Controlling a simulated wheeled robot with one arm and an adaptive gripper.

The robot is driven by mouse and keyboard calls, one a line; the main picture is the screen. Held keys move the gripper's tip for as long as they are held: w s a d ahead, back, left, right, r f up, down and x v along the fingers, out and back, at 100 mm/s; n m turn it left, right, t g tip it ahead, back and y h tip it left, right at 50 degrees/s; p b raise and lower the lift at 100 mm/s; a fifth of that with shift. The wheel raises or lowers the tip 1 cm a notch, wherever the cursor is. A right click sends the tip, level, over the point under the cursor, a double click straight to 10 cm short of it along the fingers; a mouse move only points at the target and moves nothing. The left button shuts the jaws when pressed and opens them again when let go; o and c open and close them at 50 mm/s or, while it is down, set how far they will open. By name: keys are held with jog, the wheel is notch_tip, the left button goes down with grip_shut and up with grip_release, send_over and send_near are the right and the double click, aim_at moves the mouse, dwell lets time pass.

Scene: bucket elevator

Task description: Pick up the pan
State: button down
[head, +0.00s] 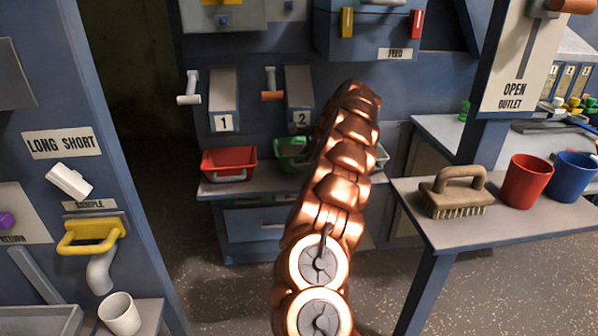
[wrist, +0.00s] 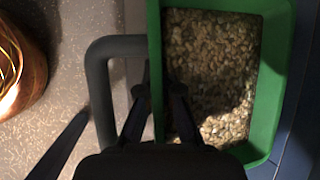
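A green pan (head: 290,150) sits at the bench under the number 2 chute, partly hidden behind my arm in the head view. In the wrist view the green pan (wrist: 154,20) holds many small tan pellets, and its grey bar handle (wrist: 97,75) is on the left. My gripper (wrist: 159,85) has one finger on each side of the pan's handle-side wall, one inside the pan and one between wall and handle. The fingers are close together and appear shut on this wall. The fingertips are dim. My arm hides the gripper in the head view.
A red pan (head: 229,163) stands left of the green one on the bench (head: 250,184). Chutes and levers hang above. A brush (head: 455,192), a red cup (head: 526,181) and a blue cup (head: 573,177) stand on the right table. The floor between is clear.

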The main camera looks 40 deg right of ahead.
jog(key=shift+w+d, duration=0.1)
jog(key=shift+w, duration=0.35)
jog(key=shift+f+b, duration=0.4)
jog(key=shift+f, duration=0.4)
jog(key=shift+f+p, duration=0.4)
jog(key=shift+f, duration=0.4)
jog(key=c, duration=1.3)
grip_release()
jog(key=shift+f+b, duration=0.4)
jog(key=shift+b, duration=0.6)
